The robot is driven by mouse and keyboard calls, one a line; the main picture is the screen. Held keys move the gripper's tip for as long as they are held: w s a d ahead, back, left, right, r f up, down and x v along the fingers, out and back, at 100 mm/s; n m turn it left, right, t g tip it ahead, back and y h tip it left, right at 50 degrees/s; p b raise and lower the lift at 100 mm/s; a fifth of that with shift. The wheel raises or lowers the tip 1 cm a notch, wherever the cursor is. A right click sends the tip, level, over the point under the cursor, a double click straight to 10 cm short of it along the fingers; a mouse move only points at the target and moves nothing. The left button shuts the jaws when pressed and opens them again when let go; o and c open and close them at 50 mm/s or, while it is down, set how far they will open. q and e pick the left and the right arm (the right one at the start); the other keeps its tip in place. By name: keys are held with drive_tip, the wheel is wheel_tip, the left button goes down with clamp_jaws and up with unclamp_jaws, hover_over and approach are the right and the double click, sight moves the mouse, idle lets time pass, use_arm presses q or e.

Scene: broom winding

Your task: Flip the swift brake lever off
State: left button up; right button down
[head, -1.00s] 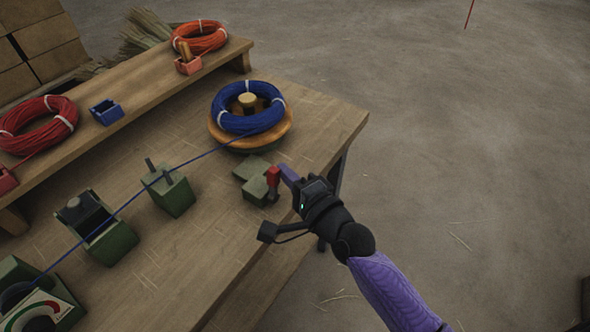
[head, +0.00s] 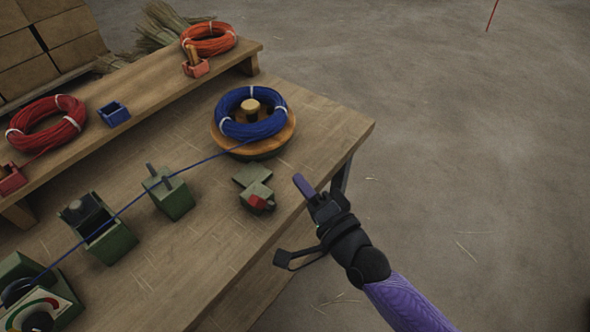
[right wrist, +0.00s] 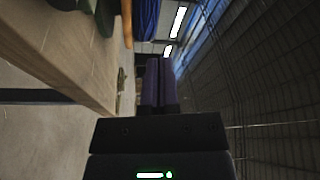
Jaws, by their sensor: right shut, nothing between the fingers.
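The brake lever (head: 261,203) has a red tip and sits on a green block (head: 252,190) near the table's right edge. My left gripper is not in view.
Blue cord runs from the swift over a green guide post (head: 170,195) and a green box (head: 105,235) to a gauge (head: 40,300). A raised shelf (head: 150,88) holds red and orange coils. Clear floor lies to the right.

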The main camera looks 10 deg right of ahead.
drive_tip(key=v, duration=0.6)
drive_tip(key=shift+s+a+f, duration=0.15)
drive_tip(key=shift+s+f, duration=0.1)
drive_tip(key=shift+s, duration=0.1)
